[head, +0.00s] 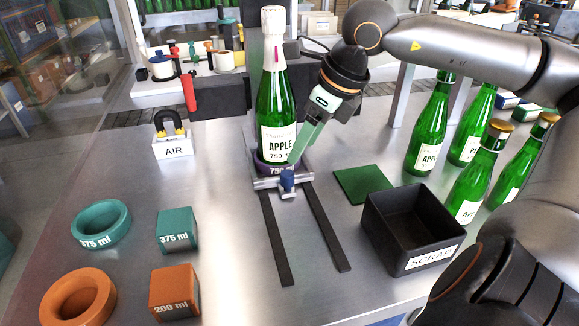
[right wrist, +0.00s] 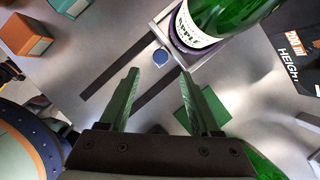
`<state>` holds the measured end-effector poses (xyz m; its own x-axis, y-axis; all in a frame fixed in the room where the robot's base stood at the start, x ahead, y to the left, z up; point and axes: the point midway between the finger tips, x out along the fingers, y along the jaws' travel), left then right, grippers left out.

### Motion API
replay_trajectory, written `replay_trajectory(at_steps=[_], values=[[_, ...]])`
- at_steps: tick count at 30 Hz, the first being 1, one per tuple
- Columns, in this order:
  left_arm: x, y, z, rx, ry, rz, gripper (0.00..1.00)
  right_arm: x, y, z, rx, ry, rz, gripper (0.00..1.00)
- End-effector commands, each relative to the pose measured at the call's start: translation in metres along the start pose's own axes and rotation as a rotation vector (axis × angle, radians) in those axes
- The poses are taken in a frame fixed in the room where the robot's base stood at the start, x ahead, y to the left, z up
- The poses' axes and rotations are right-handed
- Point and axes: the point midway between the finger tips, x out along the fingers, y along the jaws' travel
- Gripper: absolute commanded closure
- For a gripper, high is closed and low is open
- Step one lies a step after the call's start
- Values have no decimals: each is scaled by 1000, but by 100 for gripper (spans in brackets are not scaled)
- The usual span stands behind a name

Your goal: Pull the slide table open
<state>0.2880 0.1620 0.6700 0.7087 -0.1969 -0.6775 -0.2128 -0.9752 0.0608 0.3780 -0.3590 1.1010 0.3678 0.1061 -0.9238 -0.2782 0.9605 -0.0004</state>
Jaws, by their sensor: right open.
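The slide table (head: 266,184) is a small grey carriage at the back end of two dark rails (head: 276,240). It bears a green APPLE bottle (head: 277,105) standing upright in a purple 750 ring (head: 264,167). A blue knob (head: 287,181) is on its front edge. My right gripper (head: 296,156) is open, its green fingers pointing down just above the knob. In the right wrist view the knob (right wrist: 160,56) shows between and just beyond the tips of the open fingers (right wrist: 159,72), apparently untouched. My left gripper is out of view.
The rails toward the front are clear. To their right are a green pad (head: 363,184) and a black SCRAP bin (head: 408,228), with several green bottles behind. To the left are teal and orange rings and blocks (head: 178,230), and the AIR stand (head: 172,146).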

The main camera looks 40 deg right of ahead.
Motion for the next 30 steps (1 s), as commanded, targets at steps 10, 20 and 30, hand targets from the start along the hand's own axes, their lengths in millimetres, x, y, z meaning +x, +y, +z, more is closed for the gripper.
replay_trajectory(at_steps=[10, 20, 30], values=[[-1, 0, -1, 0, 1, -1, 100, 55, 0, -1, 0, 5, 2, 36], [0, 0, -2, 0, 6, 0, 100, 79, 0, 0, 0, 1, 0, 36], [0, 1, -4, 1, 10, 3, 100, 81, 0, 0, 0, -1, 0, 36]])
